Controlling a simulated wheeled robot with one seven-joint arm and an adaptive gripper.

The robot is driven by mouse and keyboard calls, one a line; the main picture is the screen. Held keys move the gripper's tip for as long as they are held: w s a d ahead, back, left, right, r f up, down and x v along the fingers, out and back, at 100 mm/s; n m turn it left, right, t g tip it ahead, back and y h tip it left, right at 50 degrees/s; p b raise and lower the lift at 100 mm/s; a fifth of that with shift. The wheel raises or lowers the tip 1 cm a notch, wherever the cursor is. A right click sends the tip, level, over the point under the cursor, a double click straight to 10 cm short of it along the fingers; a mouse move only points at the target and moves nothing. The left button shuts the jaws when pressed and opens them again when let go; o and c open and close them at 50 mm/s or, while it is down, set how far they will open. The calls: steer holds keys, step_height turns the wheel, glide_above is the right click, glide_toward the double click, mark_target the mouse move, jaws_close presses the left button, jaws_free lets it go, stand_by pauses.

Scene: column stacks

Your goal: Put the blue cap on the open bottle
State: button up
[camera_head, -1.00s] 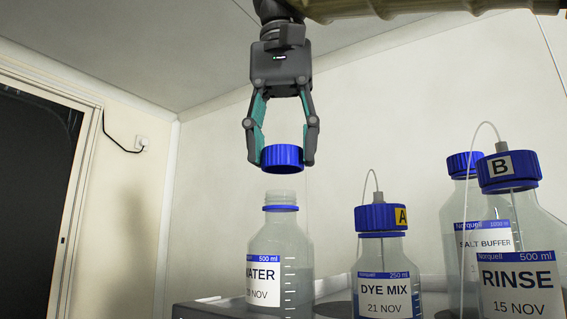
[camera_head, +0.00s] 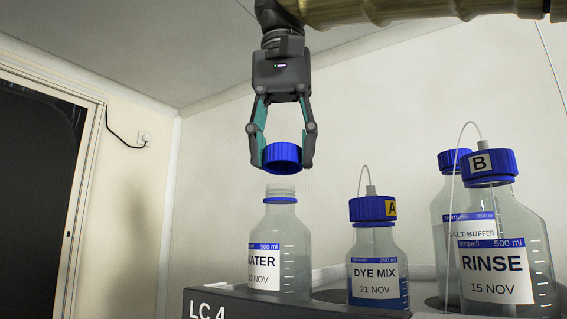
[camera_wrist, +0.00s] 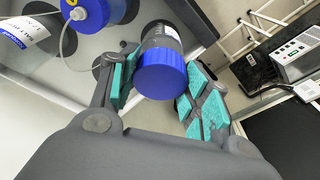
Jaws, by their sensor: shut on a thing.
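My gripper (camera_head: 282,160) is shut on the blue cap (camera_head: 283,157) and holds it just above the open bottle (camera_head: 278,250). That bottle is clear, labelled WATER, and stands upright with its threaded neck bare. A small gap shows between cap and neck in the head view. In the wrist view the cap (camera_wrist: 162,78) sits between the teal finger pads, with the bottle (camera_wrist: 160,35) partly hidden behind it.
A capped DYE MIX bottle (camera_head: 376,270) marked A stands right of the water bottle. A RINSE bottle (camera_head: 497,265) marked B and a SALT BUFFER bottle (camera_head: 449,208) stand farther right. Thin tubes rise from some caps. The bottles stand in a tray (camera_head: 240,303) labelled LC 4.

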mark_target(280, 168)
steer(key=shift+s+r, duration=0.1)
steer(key=shift+s, duration=0.05)
steer(key=w, duration=0.2)
steer(key=w+f, duration=0.1)
steer(key=w, duration=0.1)
steer(key=w+f, duration=0.1)
steer(key=w, duration=0.1)
steer(key=shift+w+a, duration=0.1)
steer(key=shift+a, duration=0.1)
steer(key=s, duration=0.3)
steer(key=s+r, duration=0.1)
steer(key=s, duration=0.1)
steer(key=shift+s+r, duration=0.15)
steer(key=shift+s, duration=0.25)
steer(key=w, duration=0.2)
steer(key=w+f, duration=0.1)
steer(key=w, duration=0.1)
steer(key=shift+w+f, duration=0.1)
steer(key=shift+s+r, duration=0.25)
steer(key=shift+s, duration=0.55)
steer(key=shift+s+r, duration=0.25)
steer(key=shift+s, duration=0.55)
steer(key=shift+w+f, duration=0.15)
steer(key=shift+w, duration=0.3)
steer(key=shift+s, duration=0.25)
steer(key=shift+w+f, duration=0.15)
steer(key=shift+w, duration=0.2)
